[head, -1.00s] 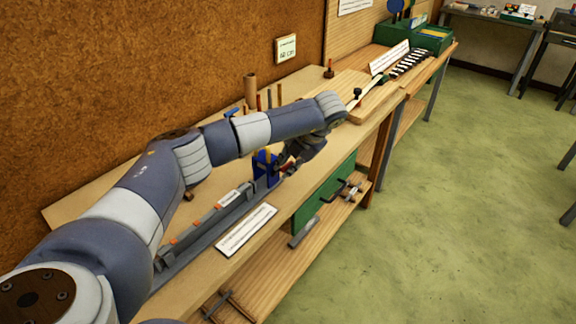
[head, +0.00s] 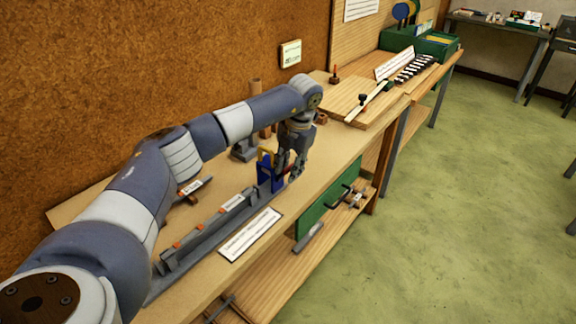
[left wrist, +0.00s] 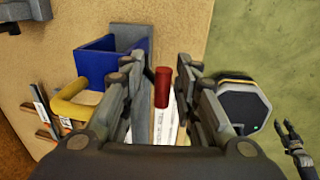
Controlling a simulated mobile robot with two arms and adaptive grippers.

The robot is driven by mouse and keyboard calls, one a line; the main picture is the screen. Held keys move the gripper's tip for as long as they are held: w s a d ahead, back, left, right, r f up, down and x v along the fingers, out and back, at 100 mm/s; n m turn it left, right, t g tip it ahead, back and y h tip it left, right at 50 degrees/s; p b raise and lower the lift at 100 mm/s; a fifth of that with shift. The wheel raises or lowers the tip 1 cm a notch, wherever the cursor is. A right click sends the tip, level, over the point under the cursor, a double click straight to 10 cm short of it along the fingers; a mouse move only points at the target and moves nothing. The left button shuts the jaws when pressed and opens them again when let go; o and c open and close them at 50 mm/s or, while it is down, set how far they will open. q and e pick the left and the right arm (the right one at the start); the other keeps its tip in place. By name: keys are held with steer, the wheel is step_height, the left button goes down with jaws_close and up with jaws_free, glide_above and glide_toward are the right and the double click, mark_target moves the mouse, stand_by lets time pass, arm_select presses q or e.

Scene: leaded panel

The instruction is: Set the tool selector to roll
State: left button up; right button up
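A long grey rail (head: 205,230) with orange marks and small white labels lies along the bench. A blue bracket (head: 265,172) with a yellow handle stands at its far end; the blue bracket (left wrist: 95,62) and yellow handle (left wrist: 70,102) also show in the left wrist view. A red cylindrical grip (left wrist: 162,88) stands between the fingers of my left gripper (head: 292,172), with gaps on both sides. The left gripper is open, pointing down beside the blue bracket. I cannot read the labels or tell which setting is selected. What looks like my right gripper (left wrist: 291,140) shows small at the right.
A white placard (head: 250,235) lies in front of the rail. A wooden board (head: 350,103) with tools lies farther along the bench. Brown upright pegs stand behind the arm. A green panel (head: 325,208) and clamps are below the bench top. The floor at right is clear.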

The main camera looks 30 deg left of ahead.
arm_select(q)
steer(key=shift+w, duration=0.15)
steer(key=shift+r, duration=0.1)
steer(key=shift+r, duration=0.45)
step_height(320, 180, up, 7)
steer(key=d, duration=0.1)
steer(key=shift+d, duration=0.25)
